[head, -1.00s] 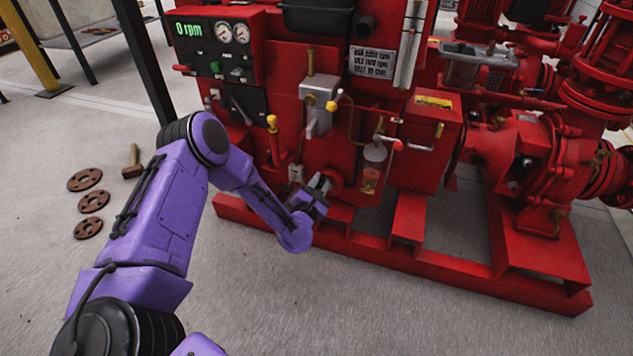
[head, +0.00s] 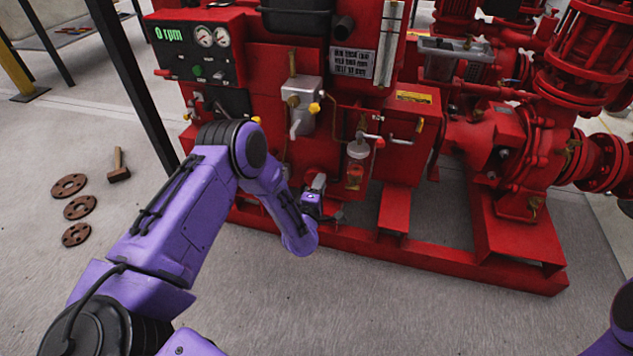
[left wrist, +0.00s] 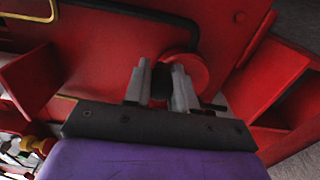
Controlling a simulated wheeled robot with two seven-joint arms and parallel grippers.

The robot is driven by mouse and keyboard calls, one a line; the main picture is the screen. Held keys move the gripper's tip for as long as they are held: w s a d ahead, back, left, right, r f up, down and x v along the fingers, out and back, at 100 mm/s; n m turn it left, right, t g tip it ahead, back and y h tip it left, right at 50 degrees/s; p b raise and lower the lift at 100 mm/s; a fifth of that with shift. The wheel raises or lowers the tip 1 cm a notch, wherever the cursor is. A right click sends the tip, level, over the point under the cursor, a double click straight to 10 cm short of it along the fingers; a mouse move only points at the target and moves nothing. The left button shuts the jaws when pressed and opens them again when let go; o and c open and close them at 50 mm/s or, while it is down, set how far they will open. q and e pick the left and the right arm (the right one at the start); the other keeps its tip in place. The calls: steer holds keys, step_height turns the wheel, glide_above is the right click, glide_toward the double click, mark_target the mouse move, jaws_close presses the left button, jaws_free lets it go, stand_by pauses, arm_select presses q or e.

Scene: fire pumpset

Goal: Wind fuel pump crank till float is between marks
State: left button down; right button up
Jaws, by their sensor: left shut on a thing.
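My left gripper (head: 318,184) is low on the front of the red pumpset, beside a round red boss. In the left wrist view its two grey fingers (left wrist: 162,78) are close together around a small dark part, which looks like the crank's handle; most of it is hidden. The red round boss (left wrist: 186,72) lies just behind the fingers. To the right of the gripper in the head view hangs a clear glass bowl (head: 357,152) with something red low inside. The float and marks are too small to make out. My right gripper is out of view.
A gauge panel (head: 205,48) reads 0 rpm. A grey box with yellow-tipped levers (head: 302,105) is above my gripper. A red base rail (head: 440,265) runs along the floor.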

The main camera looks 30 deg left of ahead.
arm_select(q)
steer(key=shift+w+d+f+m, duration=0.1)
steer(key=shift+d+f+m, duration=0.4)
steer(key=shift+m, duration=1.35)
steer(key=shift+w+d+f+m, duration=0.15)
steer(key=shift+f+m, duration=0.65)
steer(key=shift+m, duration=1)
steer(key=shift+s+d+f+m, duration=0.1)
steer(key=shift+d+f+m, duration=0.45)
steer(key=shift+m, duration=1.3)
steer(key=shift+a+f, duration=0.2)
steer(key=c, duration=0.9)
jaws_free()
steer(key=shift+w+r, duration=0.1)
